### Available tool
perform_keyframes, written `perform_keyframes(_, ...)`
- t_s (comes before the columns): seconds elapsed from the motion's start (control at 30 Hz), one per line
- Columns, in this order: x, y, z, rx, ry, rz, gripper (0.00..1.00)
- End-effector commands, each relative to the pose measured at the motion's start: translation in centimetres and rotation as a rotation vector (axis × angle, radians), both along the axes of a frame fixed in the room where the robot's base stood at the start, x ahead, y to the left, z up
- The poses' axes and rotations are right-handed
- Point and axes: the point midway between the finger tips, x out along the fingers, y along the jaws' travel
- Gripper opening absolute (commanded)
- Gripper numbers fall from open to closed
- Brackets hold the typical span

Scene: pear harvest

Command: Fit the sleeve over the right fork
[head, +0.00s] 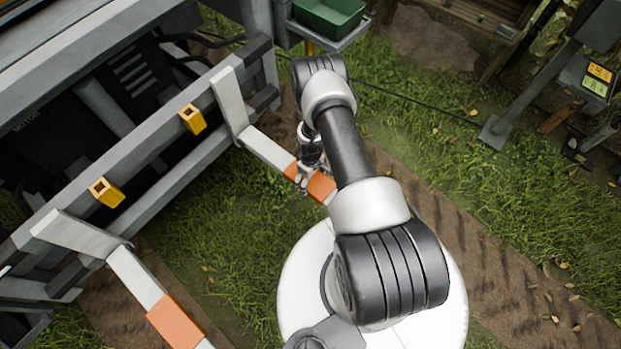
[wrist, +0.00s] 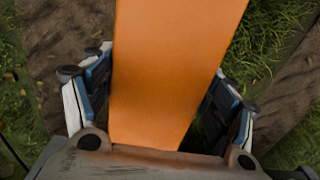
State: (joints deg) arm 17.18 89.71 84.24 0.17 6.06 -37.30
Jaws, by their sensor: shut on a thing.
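The right fork (head: 262,149) is a pale bar reaching from the grey carriage toward my base. An orange sleeve (head: 322,187) lies along its line near the outer end, with pale fork on the carriage side. My gripper (head: 307,177) is over the sleeve and shut on it. In the wrist view the sleeve (wrist: 175,70) fills the middle, with one finger on each side. Whether the fork runs inside the sleeve, and how far, is hidden by my arm and gripper.
The other fork (head: 137,279), at lower left, has an orange band (head: 176,321). Two yellow blocks (head: 192,119) stick out from the carriage bar. A green bin (head: 329,14) stands at the top. A post with a display (head: 587,77) is at right. Grass lies between the forks.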

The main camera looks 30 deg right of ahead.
Motion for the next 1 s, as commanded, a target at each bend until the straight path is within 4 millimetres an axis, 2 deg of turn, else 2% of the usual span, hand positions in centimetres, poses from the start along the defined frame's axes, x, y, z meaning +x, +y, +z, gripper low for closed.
perform_keyframes(0.23, 0.04, -0.01, 0.04, 0.000, 0.000, 0.000, 0.48)
perform_keyframes(0.27, 0.04, -0.01, 0.04, 0.000, -0.001, 0.000, 0.79)
perform_keyframes(0.57, 0.02, 0.00, 0.03, 0.000, 0.000, 0.000, 0.99)
perform_keyframes(1.0, -0.04, 0.01, -0.01, 0.000, 0.000, 0.000, 1.00)
